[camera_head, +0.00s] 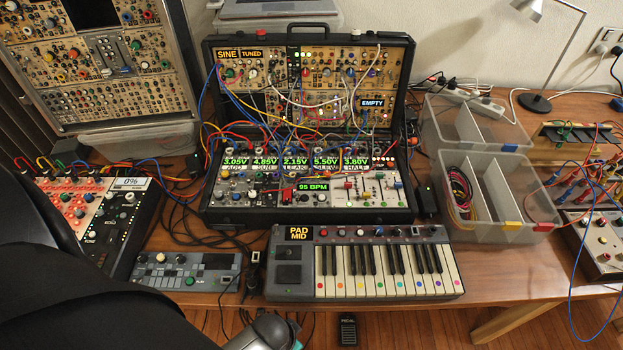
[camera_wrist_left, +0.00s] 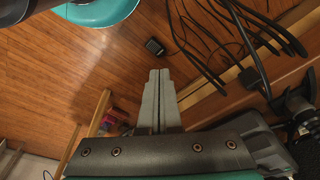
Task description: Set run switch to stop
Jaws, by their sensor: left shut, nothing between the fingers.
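No switch labelled run or stop can be read in the head view, so I cannot tell which control it is or its position. The open synth case (camera_head: 308,215) in the middle holds panels with knobs, patch cables and green displays, one reading 95 BPM. A small grey unit (camera_head: 190,271) marked PLAY lies front left of it. A small dark block with a pale face (camera_head: 254,257) sits between that unit and the keyboard. My left gripper's fingers (camera_wrist_left: 159,74) are together and empty over the floor by the table edge in the left wrist view. My right gripper is not in view.
A keyboard (camera_head: 370,290) marked PAD MID lies at the table front. Clear plastic bins (camera_head: 490,236) stand right of the case. A red-and-white panel unit (camera_head: 125,228) stands left. Cables cross the table. A pedal (camera_head: 348,329) is on the floor, also in the left wrist view (camera_wrist_left: 155,47).

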